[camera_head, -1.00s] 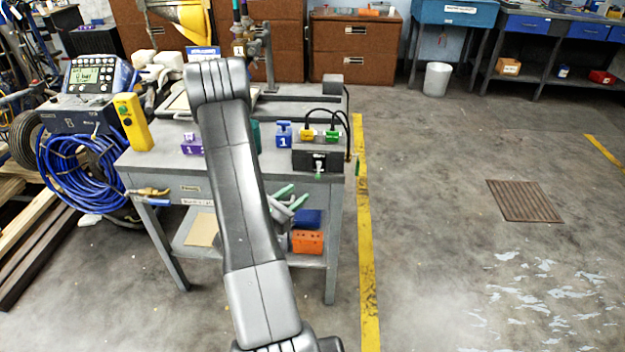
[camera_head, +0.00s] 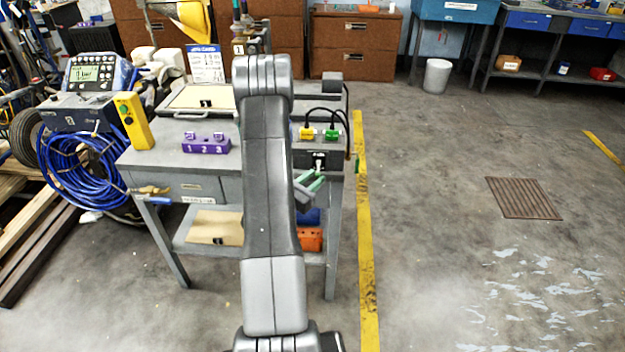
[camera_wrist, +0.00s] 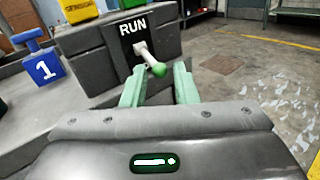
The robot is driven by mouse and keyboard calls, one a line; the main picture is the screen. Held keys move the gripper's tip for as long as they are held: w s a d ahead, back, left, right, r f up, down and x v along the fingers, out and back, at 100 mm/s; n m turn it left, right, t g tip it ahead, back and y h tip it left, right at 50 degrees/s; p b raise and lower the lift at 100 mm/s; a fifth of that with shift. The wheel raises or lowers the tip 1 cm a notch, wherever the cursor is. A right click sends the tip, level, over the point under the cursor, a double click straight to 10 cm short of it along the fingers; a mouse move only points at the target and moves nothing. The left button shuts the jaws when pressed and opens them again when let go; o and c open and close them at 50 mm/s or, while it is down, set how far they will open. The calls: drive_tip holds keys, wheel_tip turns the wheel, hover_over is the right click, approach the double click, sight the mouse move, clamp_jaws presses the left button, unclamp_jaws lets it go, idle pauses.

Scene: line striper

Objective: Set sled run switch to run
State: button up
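The run switch shows in the wrist view as a pale lever with a green ball knob (camera_wrist: 159,69) on the front of a dark box (camera_wrist: 165,38). White letters RUN are above it, and the lever points outward and down. In the head view, the switch (camera_head: 319,165) is on the front of the box at the cart's right end. My gripper (camera_wrist: 159,80) is open, with pale green fingers left and right of the knob and just short of it. In the head view, my gripper (camera_head: 312,184) is just below the switch, partly behind my arm. Contact cannot be told.
A blue block marked 1 (camera_wrist: 43,65) stands left of the box. Yellow (camera_head: 307,133) and green (camera_head: 332,134) plugs with black cables sit on top of the box. A purple 1-2-3 block (camera_head: 206,146) is on the cart. Floor right of the cart is clear.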

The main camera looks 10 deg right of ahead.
clamp_jaws()
drive_tip(key=shift+r, duration=0.1)
